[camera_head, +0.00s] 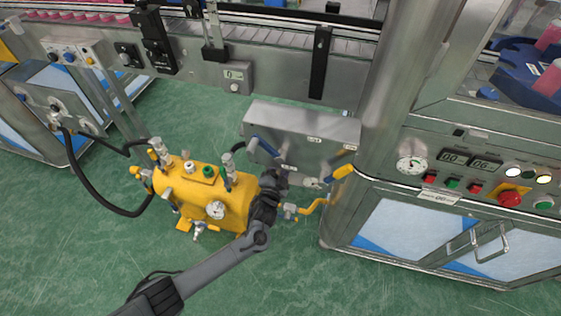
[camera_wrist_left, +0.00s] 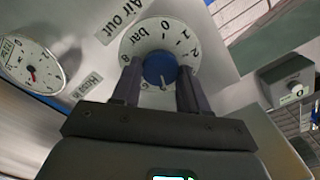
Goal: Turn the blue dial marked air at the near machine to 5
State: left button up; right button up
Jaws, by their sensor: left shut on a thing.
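The blue dial (camera_wrist_left: 160,68) sits in the middle of a round white scale plate (camera_wrist_left: 184,34) marked bar, beside an "Air out" label (camera_wrist_left: 122,18). My left gripper (camera_wrist_left: 158,80) has a finger on each side of the blue knob and is shut on it. A pale pointer mark on the knob faces down toward the gripper's palm; the numbers there are hidden. In the head view my left gripper (camera_head: 281,178) is at the front of the grey panel box, and the dial cannot be made out. My right gripper is not in view.
A round gauge (camera_wrist_left: 32,65) with a red needle is left of the dial. A yellow tank (camera_head: 210,195) with valves stands left of my gripper. A yellow-handled valve (camera_head: 320,205) and the grey box (camera_head: 310,125) are close by. Green floor lies free in front.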

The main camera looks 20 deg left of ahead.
pick_arm(q)
jog(key=shift+m+p, duration=0.45)
jog(key=shift+m, duration=0.35)
jog(key=o, duration=1.1)
jog(key=shift+c, duration=0.2)
jog(key=s+d+p, duration=0.1)
jog(key=s+p, duration=0.4)
jog(key=s, duration=0.5)
jog(key=shift+s, duration=0.35)
